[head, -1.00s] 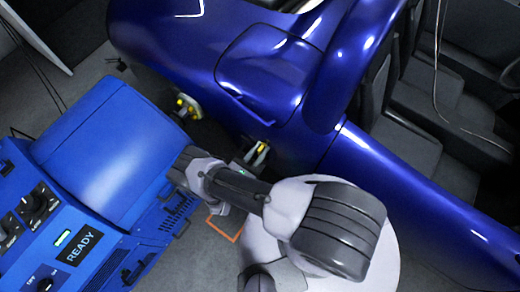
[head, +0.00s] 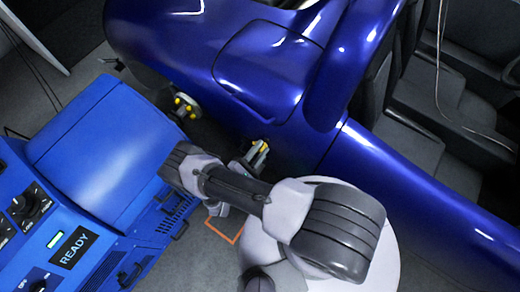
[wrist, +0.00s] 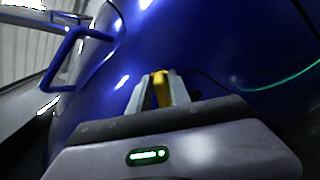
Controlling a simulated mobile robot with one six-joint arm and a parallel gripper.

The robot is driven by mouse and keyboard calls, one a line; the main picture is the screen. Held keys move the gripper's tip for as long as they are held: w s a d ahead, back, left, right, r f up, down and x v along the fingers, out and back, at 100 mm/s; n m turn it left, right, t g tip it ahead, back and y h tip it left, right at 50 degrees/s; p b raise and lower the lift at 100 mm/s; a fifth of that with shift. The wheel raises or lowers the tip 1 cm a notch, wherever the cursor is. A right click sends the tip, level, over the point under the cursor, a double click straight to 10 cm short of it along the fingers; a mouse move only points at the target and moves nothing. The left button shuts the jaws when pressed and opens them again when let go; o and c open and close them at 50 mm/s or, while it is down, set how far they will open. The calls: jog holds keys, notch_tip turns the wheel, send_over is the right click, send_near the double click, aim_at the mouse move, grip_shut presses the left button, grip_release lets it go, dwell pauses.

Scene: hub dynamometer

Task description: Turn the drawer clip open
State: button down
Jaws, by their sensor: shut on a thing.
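My gripper (head: 259,150) is beside the dark blue car's lower edge, right of the blue machine (head: 105,140). In the wrist view its two grey fingers (wrist: 160,88) are closed on a small yellow piece (wrist: 160,92), with the blue car body behind. I cannot tell whether this piece is the drawer clip. The machine has dark handles (head: 180,230) on its side, lower left of my gripper and apart from it. No drawer clip can be made out there; my arm covers part of the machine's near side.
A wheel hub with yellow-tipped studs (head: 186,106) stands between machine and car, left of my gripper. The blue car (head: 270,65) fills the top and right. An orange outlined square (head: 226,229) marks the grey floor. The machine's panel reads READY (head: 75,247).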

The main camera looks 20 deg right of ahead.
jog(key=m, duration=0.4)
jog(key=shift+f+m, duration=0.1)
jog(key=shift+m, duration=2.4)
jog(key=shift+f, duration=0.1)
jog(key=c, duration=1.4)
grip_release()
jog(key=shift+c, duration=0.2)
jog(key=v, duration=1.7)
jog(key=shift+s+a+p, duration=0.15)
jog(key=shift+s+p, duration=0.05)
jog(key=shift+p, duration=0.15)
